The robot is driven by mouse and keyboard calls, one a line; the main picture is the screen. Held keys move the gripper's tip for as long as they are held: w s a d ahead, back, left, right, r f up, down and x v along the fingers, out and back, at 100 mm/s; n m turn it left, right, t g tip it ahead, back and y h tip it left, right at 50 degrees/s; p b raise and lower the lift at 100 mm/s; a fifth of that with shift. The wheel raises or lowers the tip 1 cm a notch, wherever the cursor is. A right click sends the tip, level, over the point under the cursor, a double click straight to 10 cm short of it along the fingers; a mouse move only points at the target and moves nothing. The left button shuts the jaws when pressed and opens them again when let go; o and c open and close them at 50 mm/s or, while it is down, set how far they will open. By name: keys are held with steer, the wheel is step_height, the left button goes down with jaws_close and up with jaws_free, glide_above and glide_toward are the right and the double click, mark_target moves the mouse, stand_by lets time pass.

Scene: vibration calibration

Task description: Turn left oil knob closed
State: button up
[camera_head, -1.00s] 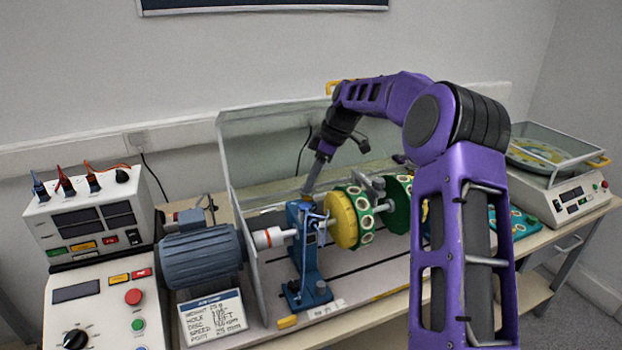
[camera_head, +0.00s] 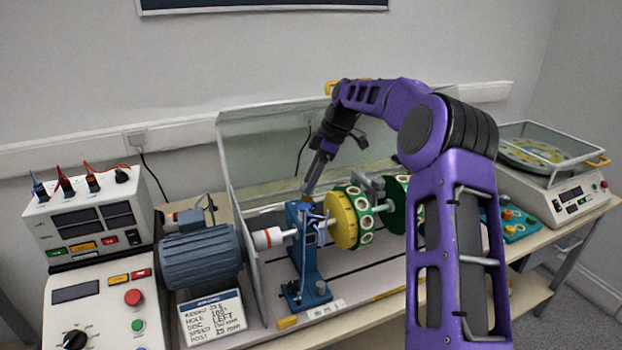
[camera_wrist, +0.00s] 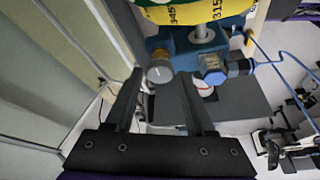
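The left oil knob (camera_wrist: 159,73) is a small grey round cap beside a brass collar on the blue bearing stand (camera_head: 306,262). My gripper (camera_wrist: 160,80) is open, with one dark finger on each side of the knob. I cannot tell whether either finger touches it. In the head view my gripper (camera_head: 308,188) points down at the top of the blue stand, and the knob is hidden there.
A yellow and green disc (camera_head: 344,216) sits on the shaft just right of the stand. A clear guard panel (camera_head: 238,190) stands left and behind. A blue motor (camera_head: 202,258) is at left. A blue cable (camera_wrist: 285,58) runs from a fitting on the stand.

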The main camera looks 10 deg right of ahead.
steer(key=shift+o, duration=1.1)
steer(key=shift+r, duration=0.1)
steer(key=v, duration=1.7)
steer(key=shift+d+r, duration=0.1)
